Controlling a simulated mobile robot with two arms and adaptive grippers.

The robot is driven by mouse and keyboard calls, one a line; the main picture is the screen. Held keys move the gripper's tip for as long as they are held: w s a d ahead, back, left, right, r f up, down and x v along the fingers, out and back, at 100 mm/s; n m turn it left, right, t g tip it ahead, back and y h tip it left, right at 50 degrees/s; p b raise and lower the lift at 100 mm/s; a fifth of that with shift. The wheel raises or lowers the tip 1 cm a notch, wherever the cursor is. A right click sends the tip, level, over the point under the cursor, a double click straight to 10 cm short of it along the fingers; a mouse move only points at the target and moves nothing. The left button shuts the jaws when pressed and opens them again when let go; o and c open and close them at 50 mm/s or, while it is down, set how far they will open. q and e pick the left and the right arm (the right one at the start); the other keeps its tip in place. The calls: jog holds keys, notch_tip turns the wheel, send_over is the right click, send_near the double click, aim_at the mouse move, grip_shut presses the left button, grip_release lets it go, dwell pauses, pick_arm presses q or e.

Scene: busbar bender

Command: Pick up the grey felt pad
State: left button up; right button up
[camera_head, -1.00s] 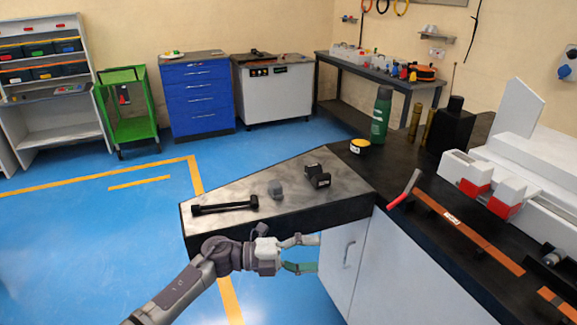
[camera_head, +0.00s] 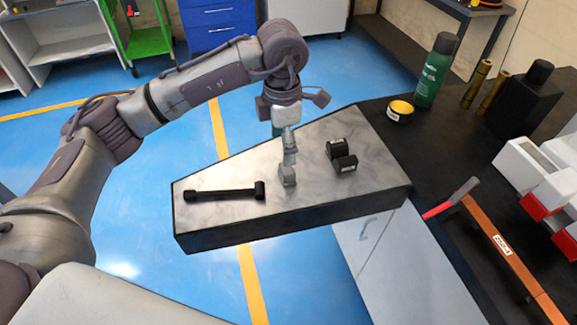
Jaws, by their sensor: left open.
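The grey felt pad (camera_head: 288,180) is a small grey block on the metal-topped slab of the bench (camera_head: 235,215). My left gripper (camera_head: 289,160) points down right over it, with its fingers seen edge-on. The fingers hide the pad's upper part, and I cannot tell whether they touch it. The left gripper is open. My right gripper is not in view.
A black bar-shaped tool (camera_head: 224,194) lies left of the pad, and a black block (camera_head: 341,155) sits to its right. The slab's front is bare.

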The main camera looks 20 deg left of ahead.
aim_at(287, 168)
pick_arm(q)
notch_tip(287, 168, down, 3)
jog(key=shift+w+r, duration=0.1)
jog(key=shift+w, duration=0.05)
jog(key=shift+f+p, duration=0.3)
jog(key=shift+f, duration=0.1)
jog(key=shift+w+f, duration=0.1)
jog(key=shift+f, duration=0.1)
jog(key=f+p, duration=0.2)
jog(key=f, duration=0.2)
jog(key=shift+w+d+f+p, duration=0.1)
jog(key=shift+w+d+p, duration=0.15)
jog(key=shift+p, duration=0.15)
jog(key=shift+f, duration=0.4)
jog(key=c, duration=1.2)
jog(key=shift+c, duration=0.2)
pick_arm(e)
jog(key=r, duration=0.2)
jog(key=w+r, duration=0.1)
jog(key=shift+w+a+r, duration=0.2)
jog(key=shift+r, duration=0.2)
pick_arm(q)
jog(key=shift+r, duration=0.1)
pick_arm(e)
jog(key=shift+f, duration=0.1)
